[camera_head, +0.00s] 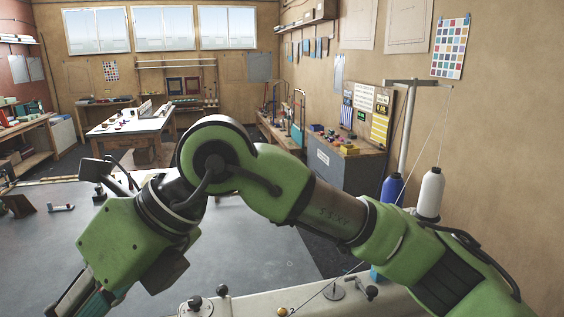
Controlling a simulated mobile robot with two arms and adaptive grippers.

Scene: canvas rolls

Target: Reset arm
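My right arm, green with dark joints, comes in from the lower right. It bends at a high elbow near the middle and reaches down to the lower left. The dark end of this arm, with my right gripper (80,302), is cut off by the bottom edge. Its fingertips do not show clearly, so I cannot tell whether it is open or shut, or whether the teal part there is held. My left gripper is not in view.
A large grey worktable (245,250) lies beneath my arm, with small tools at its left. A pale machine bed (250,302) with knobs is in front. A white thread cone (430,192) and a blue cone (392,188) stand at right. Open floor lies beyond.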

